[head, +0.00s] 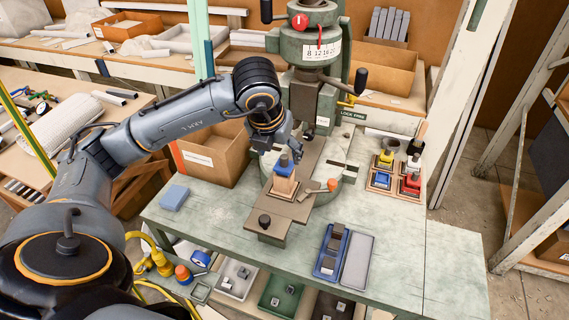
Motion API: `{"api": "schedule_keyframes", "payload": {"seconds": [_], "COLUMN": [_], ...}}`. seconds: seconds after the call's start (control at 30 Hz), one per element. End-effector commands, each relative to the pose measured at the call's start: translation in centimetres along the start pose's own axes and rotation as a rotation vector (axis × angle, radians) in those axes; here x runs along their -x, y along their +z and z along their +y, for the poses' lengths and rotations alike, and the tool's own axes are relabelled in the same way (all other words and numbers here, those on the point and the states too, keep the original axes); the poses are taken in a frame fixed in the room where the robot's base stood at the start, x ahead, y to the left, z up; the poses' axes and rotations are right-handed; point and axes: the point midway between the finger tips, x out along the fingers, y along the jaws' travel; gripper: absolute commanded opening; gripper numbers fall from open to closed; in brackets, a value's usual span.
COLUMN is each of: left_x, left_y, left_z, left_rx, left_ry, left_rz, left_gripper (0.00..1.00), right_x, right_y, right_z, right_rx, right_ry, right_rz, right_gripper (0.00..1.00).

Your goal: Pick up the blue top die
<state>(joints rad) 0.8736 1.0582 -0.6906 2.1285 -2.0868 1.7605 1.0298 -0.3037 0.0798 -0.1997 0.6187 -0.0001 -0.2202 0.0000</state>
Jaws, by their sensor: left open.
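A small blue piece with a dark knob, which looks like a blue die, (284,164) sits on a pale wooden block (284,186) on the press's sliding plate (265,213). Another blue piece (381,181) sits in a wooden holder at the right of the bench; I cannot tell for certain which is the top die. My left gripper (281,143) is open and empty, just above and behind the piece on the press, apart from it as far as I can see. The arm's wrist hides part of the press behind. My right gripper is not in view.
The green press (313,48) stands at the back of the bench (400,245). A blue tray (327,266) and grey tray (357,262) lie in front; a blue block (174,197) lies left.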

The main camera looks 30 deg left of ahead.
Motion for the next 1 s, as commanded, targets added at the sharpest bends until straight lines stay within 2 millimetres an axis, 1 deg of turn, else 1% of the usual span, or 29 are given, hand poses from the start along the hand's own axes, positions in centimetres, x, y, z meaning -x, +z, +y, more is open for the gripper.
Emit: {"api": "schedule_keyframes", "payload": {"seconds": [0.03, 0.1, 0.27, 0.37, 0.47, 0.6, 0.7, 0.9, 0.93, 0.97, 1.0], "left_x": [-0.8, -1.6, -2.6, -3.5, -5.0, -7.0, -7.6, -7.8, -7.7, -7.7, -7.7], "left_y": [0.0, 0.0, 0.1, 0.3, 0.6, 0.6, 0.6, 0.5, 0.5, 0.5, 0.5], "left_z": [0.0, 0.0, 0.0, 0.1, 0.3, 0.2, 0.2, 0.2, 0.2, 0.2, 0.2], "left_rx": [0.002, 0.001, 0.001, 0.0, 0.002, 0.0, -0.001, -0.001, -0.001, 0.0, 0.0], "left_ry": [0.001, -0.001, -0.002, 0.0, 0.0, -0.003, -0.003, -0.004, -0.004, -0.004, -0.004], "left_rz": [0.004, 0.004, 0.001, 0.005, 0.006, 0.004, 0.001, 0.0, 0.0, 0.0, 0.0], "left_gripper": [0.68, 0.68, 0.68, 0.68, 0.68, 0.68, 0.68, 0.68, 0.64, 0.58, 0.5], "right_x": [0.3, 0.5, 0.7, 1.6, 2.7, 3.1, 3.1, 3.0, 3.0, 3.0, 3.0], "right_y": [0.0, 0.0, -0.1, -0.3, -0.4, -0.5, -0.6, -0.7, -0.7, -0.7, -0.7], "right_z": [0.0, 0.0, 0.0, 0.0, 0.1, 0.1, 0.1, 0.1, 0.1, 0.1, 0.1], "right_rx": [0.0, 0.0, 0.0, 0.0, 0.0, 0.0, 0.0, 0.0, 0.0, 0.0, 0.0], "right_ry": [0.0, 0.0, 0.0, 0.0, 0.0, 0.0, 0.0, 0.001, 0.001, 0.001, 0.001], "right_rz": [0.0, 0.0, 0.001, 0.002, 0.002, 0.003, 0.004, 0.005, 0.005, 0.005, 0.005], "right_gripper": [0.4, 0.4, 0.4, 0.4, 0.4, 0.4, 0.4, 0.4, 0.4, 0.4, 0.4]}}
